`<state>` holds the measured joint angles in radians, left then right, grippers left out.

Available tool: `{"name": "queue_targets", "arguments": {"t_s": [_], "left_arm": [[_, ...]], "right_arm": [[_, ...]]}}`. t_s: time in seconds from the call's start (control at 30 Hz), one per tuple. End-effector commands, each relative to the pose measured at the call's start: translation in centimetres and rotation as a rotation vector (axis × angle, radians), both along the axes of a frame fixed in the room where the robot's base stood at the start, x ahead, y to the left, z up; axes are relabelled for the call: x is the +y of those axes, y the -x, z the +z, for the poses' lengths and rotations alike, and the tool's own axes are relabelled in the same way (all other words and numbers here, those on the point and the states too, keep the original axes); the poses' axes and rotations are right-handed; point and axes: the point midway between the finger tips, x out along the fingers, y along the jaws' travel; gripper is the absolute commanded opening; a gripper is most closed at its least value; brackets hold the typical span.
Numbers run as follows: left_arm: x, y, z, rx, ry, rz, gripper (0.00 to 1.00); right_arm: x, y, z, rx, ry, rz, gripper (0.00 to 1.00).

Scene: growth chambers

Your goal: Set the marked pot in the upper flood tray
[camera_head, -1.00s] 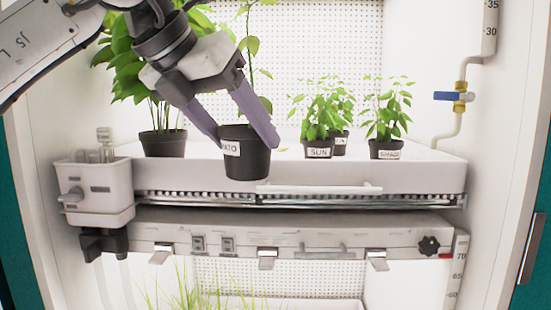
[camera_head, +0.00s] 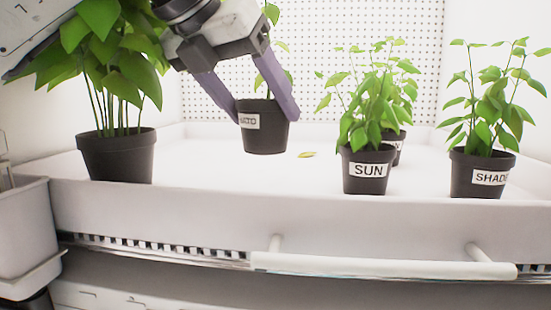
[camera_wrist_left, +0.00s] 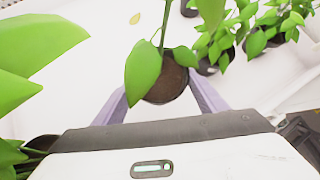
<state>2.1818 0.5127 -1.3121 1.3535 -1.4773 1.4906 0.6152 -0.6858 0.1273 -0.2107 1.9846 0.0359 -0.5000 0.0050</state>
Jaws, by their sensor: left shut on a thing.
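The marked pot (camera_head: 266,132) is black with a white label ending in "ATO" and holds a thin green plant. My left gripper (camera_head: 265,112) is shut on this pot, one purple finger on each side. The pot is upright over the floor of the white upper flood tray (camera_head: 300,212), behind its front wall; I cannot tell whether it touches the floor. In the left wrist view the pot (camera_wrist_left: 166,88) sits between the fingers, partly covered by leaves. My right gripper is not in view.
A large leafy plant's pot (camera_head: 116,158) stands at the tray's left. The SUN pot (camera_head: 368,183), a pot partly hidden behind it (camera_head: 397,150) and the SHADE pot (camera_head: 470,180) stand at the right. A fallen yellowish leaf (camera_head: 307,154) lies near the held pot. The tray's middle front is clear.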

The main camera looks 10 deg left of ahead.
Motion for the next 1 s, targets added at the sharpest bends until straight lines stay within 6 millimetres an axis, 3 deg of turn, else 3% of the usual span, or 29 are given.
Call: {"name": "queue_targets", "arguments": {"t_s": [0.1, 0.47, 0.9, 0.93, 1.0], "left_arm": [[0.1, 0.0, -2.2, -0.002, 0.001, 0.000, 0.35], [0.1, 0.0, -6.3, -0.002, 0.002, 0.001, 0.35], [0.0, 0.0, -7.2, -0.004, 0.004, 0.000, 0.35], [0.0, 0.0, -7.2, -0.001, 0.002, 0.000, 0.69], [0.0, 0.0, -7.1, -0.001, 0.002, 0.000, 0.81]], "right_arm": [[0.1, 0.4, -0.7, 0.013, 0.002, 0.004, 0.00], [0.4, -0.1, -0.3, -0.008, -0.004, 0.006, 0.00], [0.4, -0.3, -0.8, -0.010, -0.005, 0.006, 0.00], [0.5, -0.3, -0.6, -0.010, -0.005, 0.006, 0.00], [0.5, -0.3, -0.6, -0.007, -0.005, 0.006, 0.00]]}}
